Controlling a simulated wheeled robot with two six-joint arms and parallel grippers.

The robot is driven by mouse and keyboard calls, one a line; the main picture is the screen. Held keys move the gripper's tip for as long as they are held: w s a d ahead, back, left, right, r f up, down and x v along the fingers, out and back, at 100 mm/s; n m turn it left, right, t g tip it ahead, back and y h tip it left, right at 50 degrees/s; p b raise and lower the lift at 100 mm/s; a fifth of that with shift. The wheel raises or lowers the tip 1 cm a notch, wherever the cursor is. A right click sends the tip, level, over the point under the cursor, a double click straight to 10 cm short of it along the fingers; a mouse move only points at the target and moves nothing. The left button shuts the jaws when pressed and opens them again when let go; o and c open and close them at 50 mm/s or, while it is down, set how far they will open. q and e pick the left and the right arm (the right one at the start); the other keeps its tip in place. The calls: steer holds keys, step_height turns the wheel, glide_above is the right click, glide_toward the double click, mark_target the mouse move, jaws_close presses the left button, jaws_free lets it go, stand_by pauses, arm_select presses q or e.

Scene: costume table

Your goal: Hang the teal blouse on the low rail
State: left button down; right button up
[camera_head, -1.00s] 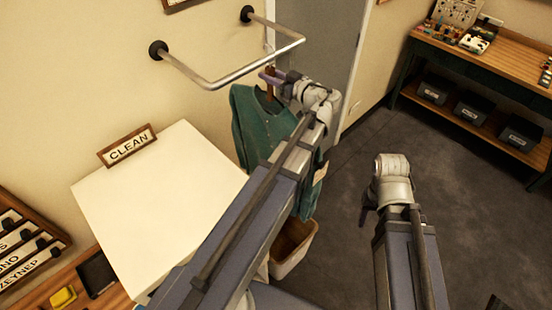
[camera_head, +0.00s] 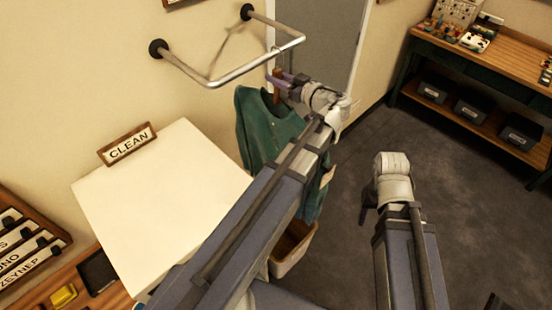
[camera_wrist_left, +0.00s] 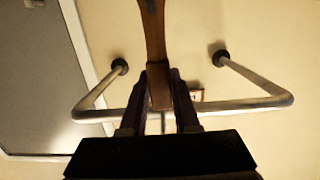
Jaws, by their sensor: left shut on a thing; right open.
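The teal blouse (camera_head: 262,125) hangs from a wooden hanger (camera_head: 277,88) below and right of the metal rail (camera_head: 245,72) in the head view. My arm covers part of the blouse. My left gripper (camera_head: 279,81) is shut on the hanger's wooden neck. In the left wrist view the hanger (camera_wrist_left: 155,50) stands between the two fingers, with the U-shaped rail (camera_wrist_left: 245,105) behind them. The hanger's hook shows thinly near the rail's right corner; I cannot tell whether it touches the rail. My right gripper (camera_head: 369,207) is open and empty, low at the right over the floor.
A white-topped stand (camera_head: 160,190) with a CLEAN sign (camera_head: 128,144) is left of the blouse. A bin (camera_head: 290,255) stands below the blouse. A wooden workbench (camera_head: 500,70) with dark boxes is at the far right. The floor between is clear.

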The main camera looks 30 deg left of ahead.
arm_select(q)
steer(key=shift+v, duration=1.5)
steer(key=shift+f, duration=0.15)
steer(key=f+p+v, duration=0.1)
steer(key=v, duration=1.5)
steer(key=shift+d, duration=0.2)
stand_by(0.5)
steer(key=shift+r+b+x, duration=0.15)
steer(key=shift+x, duration=2.2)
steer(key=shift+r+b+x, duration=0.15)
steer(key=shift+x, duration=2.2)
